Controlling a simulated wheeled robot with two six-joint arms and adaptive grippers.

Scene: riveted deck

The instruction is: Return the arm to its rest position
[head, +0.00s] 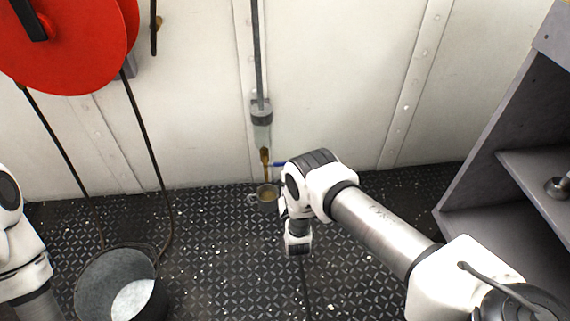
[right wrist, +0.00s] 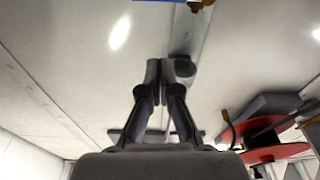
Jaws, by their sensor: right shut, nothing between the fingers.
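My right arm reaches in from the lower right in the head view, its wrist bent down just right of a brass tap (head: 264,157) with a blue lever (head: 278,164). In the right wrist view my right gripper (right wrist: 168,68) is shut, with its fingertips together and nothing between them. In the head view its fingers are mostly hidden by the wrist. The blue lever (right wrist: 172,1) also shows at the top edge of the right wrist view. My left arm shows at the left edge of the head view, and its gripper is out of frame.
A grey bucket (head: 90,281) stands lower left under a red reel (head: 75,62). A grey shelf unit (head: 468,190) stands right. Dark deck lies open in the middle.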

